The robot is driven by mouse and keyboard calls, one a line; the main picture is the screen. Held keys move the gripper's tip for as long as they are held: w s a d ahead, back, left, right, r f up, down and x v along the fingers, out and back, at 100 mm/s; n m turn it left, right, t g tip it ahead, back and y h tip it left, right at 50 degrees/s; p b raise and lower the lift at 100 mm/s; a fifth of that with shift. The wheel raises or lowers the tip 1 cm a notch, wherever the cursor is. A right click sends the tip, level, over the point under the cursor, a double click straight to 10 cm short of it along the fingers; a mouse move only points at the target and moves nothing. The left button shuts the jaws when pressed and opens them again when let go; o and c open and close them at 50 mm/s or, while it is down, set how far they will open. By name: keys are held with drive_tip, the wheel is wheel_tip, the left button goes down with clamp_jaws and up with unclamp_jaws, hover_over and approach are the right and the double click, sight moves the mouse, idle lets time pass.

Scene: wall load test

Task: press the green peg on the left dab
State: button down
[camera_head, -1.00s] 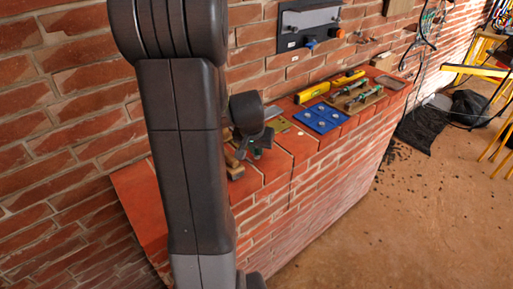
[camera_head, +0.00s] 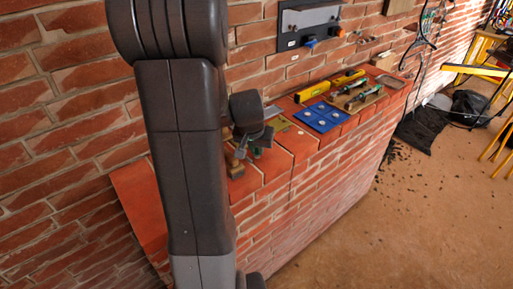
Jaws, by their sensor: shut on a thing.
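My gripper (camera_head: 254,143) shows small, partly hidden behind my own dark arm, over the near part of the brick ledge. It is shut on the green peg (camera_head: 257,153), of which only a small dark green bit shows below the jaws. Whether the peg's lower end touches anything cannot be told. A blue plate (camera_head: 337,124) with several pale round spots lies on the ledge to the right of my gripper. I cannot tell for sure which spot is the left dab.
A wooden block (camera_head: 235,170) sits on the ledge (camera_head: 270,170) close to my gripper. A yellow level (camera_head: 312,92) and a tool board (camera_head: 366,100) lie farther along. A dark panel (camera_head: 310,23) hangs on the brick wall. The floor at right is mostly open.

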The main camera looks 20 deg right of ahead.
drive_tip(key=shift+f+b, duration=0.55)
drive_tip(key=shift+b, duration=0.15)
idle(1.6)
drive_tip(key=c, duration=1.1)
unclamp_jaws()
drive_tip(key=shift+r, duration=0.1)
drive_tip(key=shift+r+p, duration=2.05)
drive_tip(key=shift+r, duration=0.9)
drive_tip(key=shift+f, duration=0.15)
wheel_tip(320, 180, down, 6)
drive_tip(key=b, duration=0.4)
drive_tip(key=shift+r, duration=0.2)
